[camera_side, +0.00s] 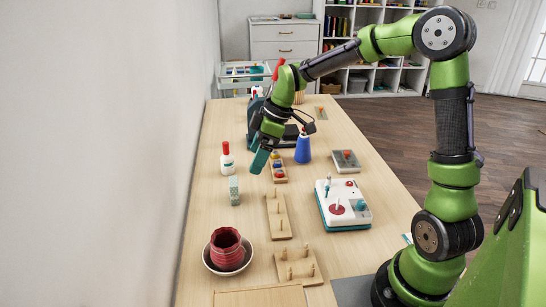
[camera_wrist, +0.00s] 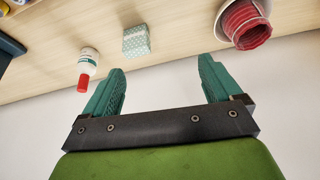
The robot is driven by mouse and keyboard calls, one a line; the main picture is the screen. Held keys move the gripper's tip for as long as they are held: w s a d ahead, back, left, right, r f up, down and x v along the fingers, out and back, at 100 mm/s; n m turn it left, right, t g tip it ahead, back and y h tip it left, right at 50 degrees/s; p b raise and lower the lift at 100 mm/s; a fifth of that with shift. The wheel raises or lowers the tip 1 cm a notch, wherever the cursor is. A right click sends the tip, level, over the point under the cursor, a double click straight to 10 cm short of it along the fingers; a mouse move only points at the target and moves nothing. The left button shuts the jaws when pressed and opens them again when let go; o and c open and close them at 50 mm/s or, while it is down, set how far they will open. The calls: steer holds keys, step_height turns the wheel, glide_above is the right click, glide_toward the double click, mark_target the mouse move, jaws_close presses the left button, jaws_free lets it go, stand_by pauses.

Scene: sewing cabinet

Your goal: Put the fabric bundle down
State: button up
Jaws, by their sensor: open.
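A small pale teal patterned block, which looks like the fabric bundle (camera_side: 234,190), stands upright on the light wooden table (camera_side: 185,262). In the wrist view the fabric bundle (camera_wrist: 136,41) shows beyond my fingertips, nearer the left finger. My gripper (camera_side: 259,161) is above the table, to the upper right of the bundle in the side view and apart from it. In the wrist view my gripper (camera_wrist: 162,85) has its two teal fingers wide apart with nothing between them.
A white bottle with a red cap (camera_side: 227,160) stands just behind the bundle. A red ribbed cup sits in a white bowl (camera_side: 208,262) in front. Peg boards (camera_side: 277,222), a white device (camera_side: 343,207) and a blue bottle (camera_side: 303,150) stand to the right. A wall runs along the left.

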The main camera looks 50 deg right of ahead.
steer(key=s+a+r+m+t, duration=0.2)
steer(key=s+m, duration=0.4)
steer(key=s, duration=0.4)
steer(key=s+a+r+m+t+h, duration=0.1)
steer(key=s+a+r+m, duration=0.3)
steer(key=s, duration=0.5)
step_height(320, 180, up, 2)
steer(key=shift+s+r+m+t, duration=0.1)
steer(key=shift+s+m+t, duration=0.3)
steer(key=shift+m, duration=0.7)
